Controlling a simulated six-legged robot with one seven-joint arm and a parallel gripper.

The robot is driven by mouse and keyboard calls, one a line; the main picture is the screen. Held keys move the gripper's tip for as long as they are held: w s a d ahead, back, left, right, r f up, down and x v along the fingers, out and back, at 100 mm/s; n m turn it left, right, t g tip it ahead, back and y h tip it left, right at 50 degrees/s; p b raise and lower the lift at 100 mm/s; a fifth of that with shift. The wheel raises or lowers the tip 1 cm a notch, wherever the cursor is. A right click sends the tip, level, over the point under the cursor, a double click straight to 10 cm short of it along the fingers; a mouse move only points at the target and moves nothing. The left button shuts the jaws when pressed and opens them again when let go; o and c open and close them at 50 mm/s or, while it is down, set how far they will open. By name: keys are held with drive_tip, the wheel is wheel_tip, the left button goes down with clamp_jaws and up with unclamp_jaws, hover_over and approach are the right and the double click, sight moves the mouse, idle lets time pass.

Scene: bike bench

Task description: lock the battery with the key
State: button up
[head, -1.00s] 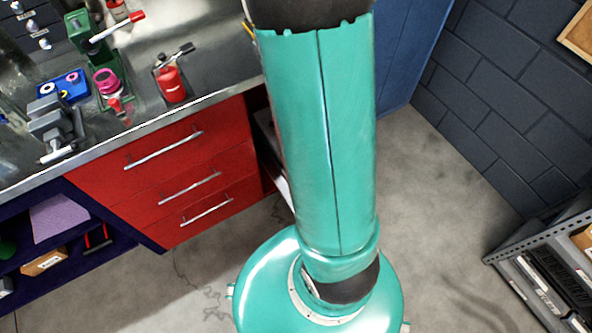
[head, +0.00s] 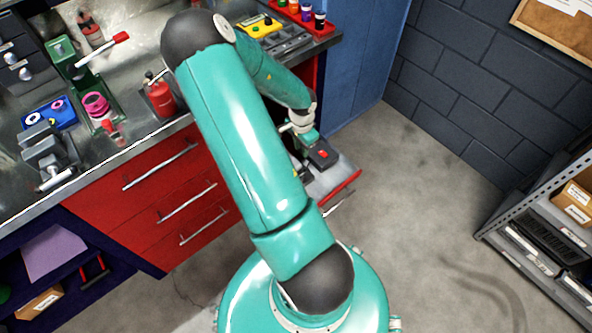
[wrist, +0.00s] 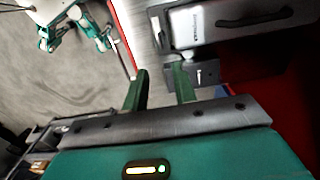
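My gripper (wrist: 160,80) shows in the wrist view with its two green fingers apart, and I see nothing held between them. The battery (wrist: 235,22) is a dark case with a black handle and a silver panel, beyond the fingers to the upper right. Below it is a dark block (wrist: 207,74) with a small pale upright mark, close to the right fingertip; I cannot tell whether that mark is a keyhole or a key. No key is clearly visible. In the head view my arm reaches down over the open drawer (head: 345,186), hiding part of it.
The bench top (head: 140,72) holds a red bottle (head: 160,98), a vise (head: 47,150) and a blue tray (head: 60,112). A yellow case (head: 258,27) sits at its far end. A metal shelf (head: 530,235) stands at the right. The floor between is clear.

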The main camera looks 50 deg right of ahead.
wheel_tip(320, 180, down, 13)
drive_tip(key=shift+f, duration=0.1)
idle(0.3)
clamp_jaws()
